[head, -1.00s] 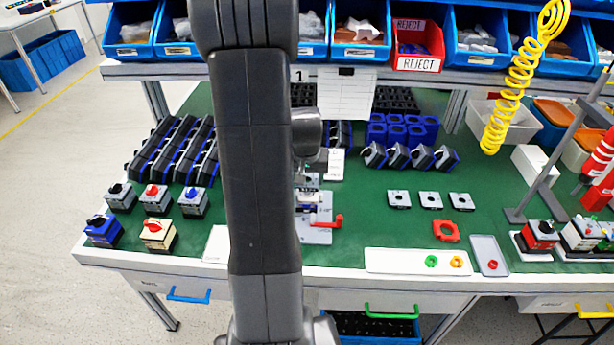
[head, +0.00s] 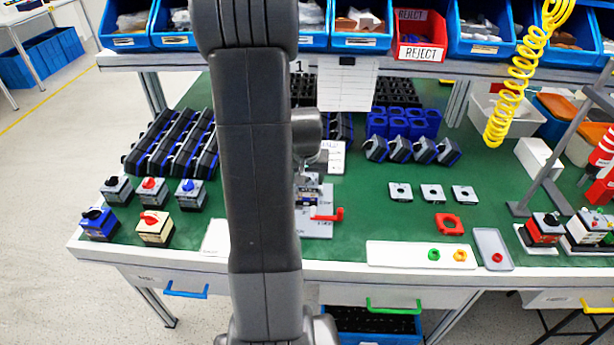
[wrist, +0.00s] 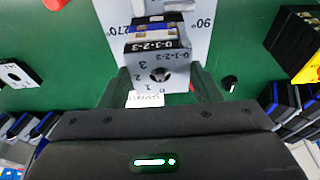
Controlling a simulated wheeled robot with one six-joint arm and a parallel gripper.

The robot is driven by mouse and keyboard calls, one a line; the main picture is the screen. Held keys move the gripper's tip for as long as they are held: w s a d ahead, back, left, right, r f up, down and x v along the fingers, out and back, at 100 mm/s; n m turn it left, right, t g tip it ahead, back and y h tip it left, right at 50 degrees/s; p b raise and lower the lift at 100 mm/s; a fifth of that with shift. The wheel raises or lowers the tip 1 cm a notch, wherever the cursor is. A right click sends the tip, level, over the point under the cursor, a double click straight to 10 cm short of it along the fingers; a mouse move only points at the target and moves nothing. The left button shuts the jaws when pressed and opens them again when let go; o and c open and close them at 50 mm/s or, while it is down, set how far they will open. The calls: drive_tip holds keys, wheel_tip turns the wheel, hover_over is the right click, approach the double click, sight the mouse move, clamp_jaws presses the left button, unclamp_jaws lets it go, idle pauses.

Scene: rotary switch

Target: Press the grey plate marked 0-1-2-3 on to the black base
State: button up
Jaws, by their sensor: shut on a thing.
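In the wrist view, my gripper (wrist: 160,72) is shut on a grey plate (wrist: 143,73) with a round hole and the marks 0-1-2-3. The plate sits between the two fingertips. Right beyond it is a switch body (wrist: 152,32) with blue, white and yellowish parts and a dark 0-1-2-3 strip, on a grey fixture marked 90° and 270° (wrist: 191,50). The plate overlaps the body in this view; I cannot tell whether they touch. In the head view the fixture (head: 318,228) with its red clamp handle (head: 330,214) shows beside my arm, which hides my gripper.
Finished switches (head: 155,228) stand at the left. A white tray (head: 400,255) lies at the front edge. Dark blocks (head: 172,140) stand behind left.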

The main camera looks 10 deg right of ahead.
drive_tip(key=shift+f, duration=0.25)
drive_tip(key=o, duration=1.1)
drive_tip(key=shift+c, duration=0.2)
drive_tip(key=shift+r, duration=0.15)
drive_tip(key=v, duration=1.3)
drive_tip(key=shift+r, duration=0.3)
drive_tip(key=x, duration=1.3)
drive_tip(key=shift+f, duration=0.3)
drive_tip(key=shift+r, duration=0.1)
